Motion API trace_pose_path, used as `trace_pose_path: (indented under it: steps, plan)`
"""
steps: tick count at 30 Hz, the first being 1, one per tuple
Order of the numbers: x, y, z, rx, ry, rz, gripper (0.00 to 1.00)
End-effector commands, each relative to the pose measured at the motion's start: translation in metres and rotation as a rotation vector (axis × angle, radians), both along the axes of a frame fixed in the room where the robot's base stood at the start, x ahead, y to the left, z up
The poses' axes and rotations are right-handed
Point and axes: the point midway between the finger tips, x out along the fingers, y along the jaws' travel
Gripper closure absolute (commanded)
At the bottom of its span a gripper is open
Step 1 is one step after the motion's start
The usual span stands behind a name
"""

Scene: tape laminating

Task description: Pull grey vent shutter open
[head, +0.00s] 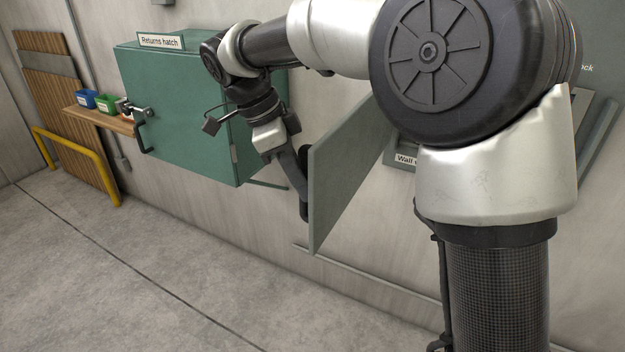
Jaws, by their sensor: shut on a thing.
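The grey vent shutter (345,172) is a flat panel in the head view. It stands out from the wall at a clear angle, its near edge toward the room. My gripper (303,188) is at the left face of the shutter, by its near edge, and is shut on it. The fingers are dark and small here, so the exact spot they hold, handle or edge, cannot be made out. My arm hides much of the opening behind the shutter and its hinge side.
A green returns hatch box (175,110) with a black handle is on the wall to the left, close to my wrist. Further left are a wooden shelf (98,117) with small bins and a yellow rail (82,158). The floor (150,270) in front is clear.

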Motion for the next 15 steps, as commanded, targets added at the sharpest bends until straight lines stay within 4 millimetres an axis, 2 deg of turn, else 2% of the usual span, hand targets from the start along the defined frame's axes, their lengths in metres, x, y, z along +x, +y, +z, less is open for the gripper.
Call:
trace_pose_path:
  steps: [1,11,12,14,15]
  plan:
    - [0.004,-0.0026,0.0073,-0.004,-0.014,-0.005,1.0]
    - [0.0049,-0.0031,0.008,-0.004,-0.016,-0.008,1.0]
    - [0.0048,-0.003,0.008,-0.004,-0.017,-0.007,0.79]
    - [0.0045,-0.0028,0.0073,-0.003,-0.015,-0.007,0.69]
    - [0.0042,-0.0023,0.0066,-0.002,-0.014,-0.006,0.68]
